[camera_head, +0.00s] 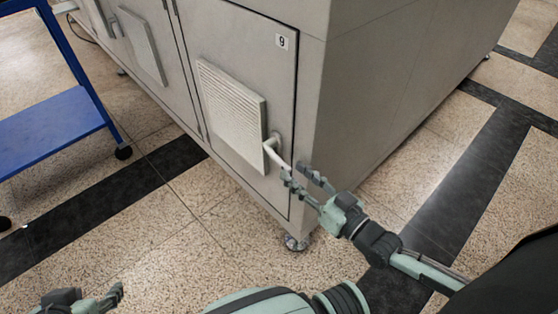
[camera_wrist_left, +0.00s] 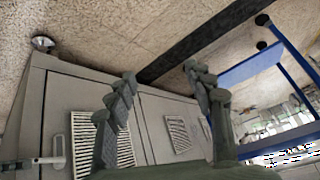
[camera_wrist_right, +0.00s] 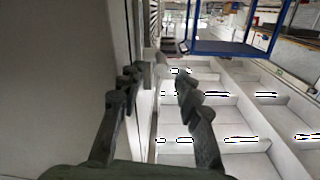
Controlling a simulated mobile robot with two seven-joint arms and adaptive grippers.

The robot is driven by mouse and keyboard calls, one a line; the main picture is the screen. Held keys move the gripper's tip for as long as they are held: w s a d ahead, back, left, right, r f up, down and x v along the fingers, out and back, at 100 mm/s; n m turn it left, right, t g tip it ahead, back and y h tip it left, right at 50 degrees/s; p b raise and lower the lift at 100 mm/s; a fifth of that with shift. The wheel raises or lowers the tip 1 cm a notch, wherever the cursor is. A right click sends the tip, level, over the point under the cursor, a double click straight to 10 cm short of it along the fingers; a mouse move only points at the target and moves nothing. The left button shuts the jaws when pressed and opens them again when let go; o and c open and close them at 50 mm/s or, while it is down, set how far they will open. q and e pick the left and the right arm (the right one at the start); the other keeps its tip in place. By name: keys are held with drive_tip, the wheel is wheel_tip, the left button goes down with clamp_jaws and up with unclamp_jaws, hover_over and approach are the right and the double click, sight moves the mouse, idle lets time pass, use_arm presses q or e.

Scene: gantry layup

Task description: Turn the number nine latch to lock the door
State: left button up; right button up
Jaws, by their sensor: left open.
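The grey cabinet door (camera_head: 226,150) bears a number 9 label (camera_head: 282,41) near its top right corner and sits flush in its frame. Its white latch handle (camera_head: 274,154) is at the door's right edge and slants down to the right. My right gripper (camera_head: 295,170) is open at the handle's lower end. In the right wrist view the handle's pale end (camera_wrist_right: 161,60) shows between and beyond the fingertips; I cannot tell whether they touch. My left gripper (camera_head: 112,292) is low at the left, open, empty and far from the door. The left wrist view also shows the latch (camera_wrist_left: 50,159).
A louvred vent panel (camera_head: 234,108) protrudes from the door beside the latch. The cabinet's side wall (camera_head: 365,95) lies just right of my right gripper. A blue cart (camera_head: 50,128) stands at the left. The floor in front of the cabinet is clear.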

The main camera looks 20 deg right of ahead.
sight(267, 150)
drive_tip(key=x, duration=0.6)
drive_tip(key=shift+w, duration=0.2)
use_arm(q)
drive_tip(key=shift+w+d+r+t, duration=0.25)
drive_tip(key=shift+w+d, duration=0.2)
drive_tip(key=shift+w+d+r+t, duration=0.25)
drive_tip(key=shift+w+d, duration=0.15)
drive_tip(key=shift+w, duration=0.05)
drive_tip(key=shift+h, duration=0.3)
use_arm(e)
clamp_jaws()
use_arm(q)
drive_tip(key=shift+w, duration=0.1)
